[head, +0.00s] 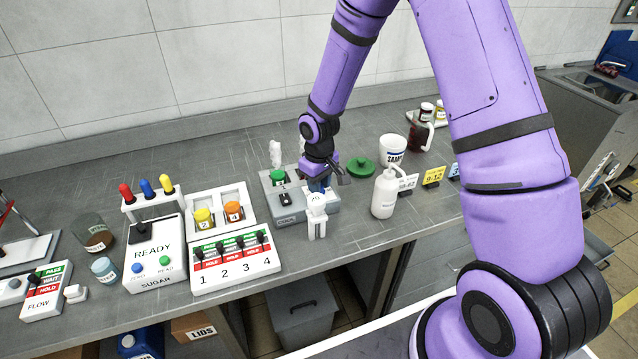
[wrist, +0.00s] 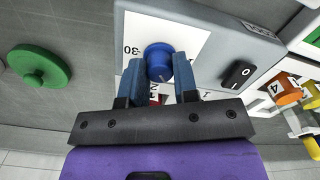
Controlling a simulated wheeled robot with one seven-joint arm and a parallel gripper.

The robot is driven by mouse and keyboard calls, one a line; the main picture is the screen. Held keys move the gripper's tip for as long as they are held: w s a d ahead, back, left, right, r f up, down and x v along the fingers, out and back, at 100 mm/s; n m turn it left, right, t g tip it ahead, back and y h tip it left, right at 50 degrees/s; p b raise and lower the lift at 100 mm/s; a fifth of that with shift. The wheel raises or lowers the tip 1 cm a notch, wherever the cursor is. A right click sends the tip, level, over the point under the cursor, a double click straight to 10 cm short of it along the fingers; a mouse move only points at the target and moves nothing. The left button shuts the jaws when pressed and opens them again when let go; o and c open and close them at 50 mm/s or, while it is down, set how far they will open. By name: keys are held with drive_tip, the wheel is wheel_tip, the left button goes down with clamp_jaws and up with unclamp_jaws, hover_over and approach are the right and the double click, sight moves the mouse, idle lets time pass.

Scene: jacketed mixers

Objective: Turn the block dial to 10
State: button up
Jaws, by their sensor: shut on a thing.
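The dial is a round blue knob (wrist: 159,60) on a white face plate of a grey block (wrist: 215,30). My gripper (wrist: 158,72) is shut on the knob, one blue finger on each side of it, in the wrist view. Printed numbers show upside down around the knob, with 30 at its left; others are partly covered by my fingers. I cannot tell which mark the knob points to. In the head view my gripper (head: 320,180) reaches down over the grey block (head: 285,214), and the knob there is mostly hidden.
A black rocker switch (wrist: 237,74) sits on the block beside the dial. A green lid (head: 360,167) lies right of the block. A white bottle (head: 385,194) and a white holder (head: 317,218) stand close by. A numbered switch panel (head: 233,262) is at left.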

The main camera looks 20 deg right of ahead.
drive_tip(key=n, duration=0.5)
drive_tip(key=shift+n, duration=2.5)
drive_tip(key=o, duration=0.9)
drive_tip(key=shift+r, duration=0.1)
wheel_tip(320, 180, up, 11)
drive_tip(key=shift+f, duration=0.2)
